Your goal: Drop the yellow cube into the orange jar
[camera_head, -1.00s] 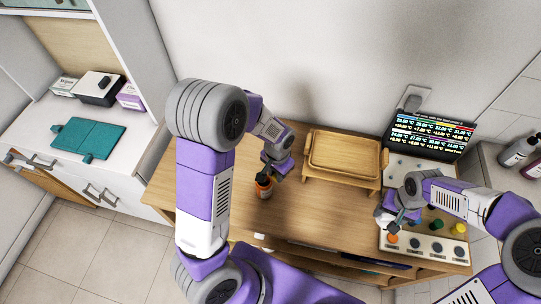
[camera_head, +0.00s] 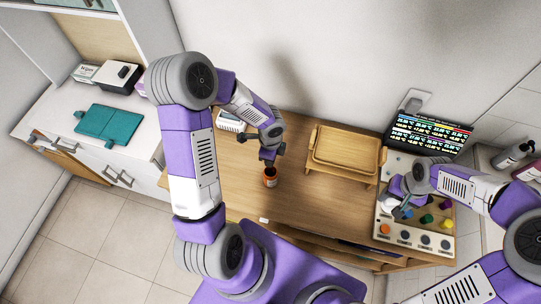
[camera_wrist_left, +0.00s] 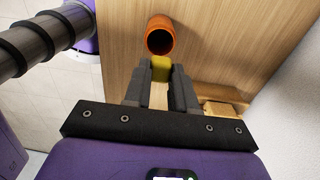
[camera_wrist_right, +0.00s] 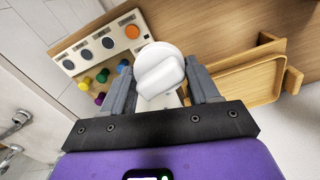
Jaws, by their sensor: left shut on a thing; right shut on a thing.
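The yellow cube (camera_wrist_left: 161,68) sits between the fingertips of my left gripper (camera_wrist_left: 160,76) in the left wrist view. The orange jar (camera_wrist_left: 160,39) is open and lies just beyond the cube in that view, its dark inside showing. In the head view the jar (camera_head: 270,178) stands upright on the wooden table, just below my left gripper (camera_head: 268,159); the cube cannot be made out there. My right gripper (camera_wrist_right: 163,92) is shut on a white rounded thing (camera_wrist_right: 161,78) with a disc-like end. In the head view my right gripper (camera_head: 403,207) is over the panel.
A wooden tray stand (camera_head: 344,150) is right of the jar. A pale panel (camera_head: 413,242) with round sockets and coloured knobs is at the table's right end, before a dark display (camera_head: 429,133). The wooden tabletop (camera_head: 305,205) around the jar is mostly clear.

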